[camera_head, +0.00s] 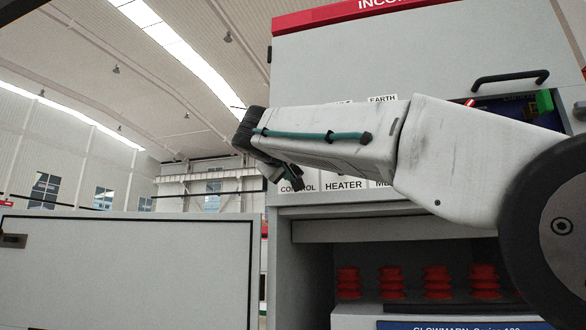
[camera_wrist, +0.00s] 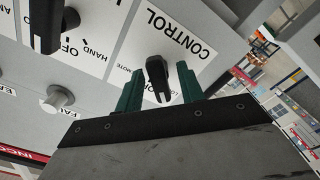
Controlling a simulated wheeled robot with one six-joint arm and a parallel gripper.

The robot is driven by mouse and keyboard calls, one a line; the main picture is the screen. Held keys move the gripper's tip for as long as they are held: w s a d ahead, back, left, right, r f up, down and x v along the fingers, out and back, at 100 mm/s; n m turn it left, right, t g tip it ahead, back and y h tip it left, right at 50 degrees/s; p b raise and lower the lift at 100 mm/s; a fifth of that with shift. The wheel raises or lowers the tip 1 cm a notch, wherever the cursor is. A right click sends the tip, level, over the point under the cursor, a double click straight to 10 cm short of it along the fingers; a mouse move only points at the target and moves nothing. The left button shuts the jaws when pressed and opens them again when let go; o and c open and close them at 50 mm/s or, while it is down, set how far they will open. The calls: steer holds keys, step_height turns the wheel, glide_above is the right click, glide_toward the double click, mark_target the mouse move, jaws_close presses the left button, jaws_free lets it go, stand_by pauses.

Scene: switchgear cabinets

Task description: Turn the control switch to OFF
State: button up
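The control switch (camera_wrist: 157,78) is a black knob with a pale mark on a white plate labelled CONTROL, which appears upside down in the wrist view. My gripper (camera_wrist: 160,70) has two teal fingers, spread apart, one on each side of the knob. A gap shows between the knob and each finger, so it is not clamped. In the head view my gripper (camera_head: 283,174) is at the cabinet front just above the CONTROL label (camera_head: 297,188). The knob itself is hidden there by my arm.
Another black knob (camera_wrist: 47,22) with OFF and HAND markings sits beside the control plate, with a pale round knob (camera_wrist: 58,98) near it. In the head view, a black handle (camera_head: 510,77) is at upper right and red insulators (camera_head: 436,282) stand in the bay below.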

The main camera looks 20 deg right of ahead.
jaws_close()
steer(key=shift+m, duration=0.4)
steer(key=m, duration=0.3)
steer(key=shift+m, duration=2.5)
steer(key=shift+w, duration=0.1)
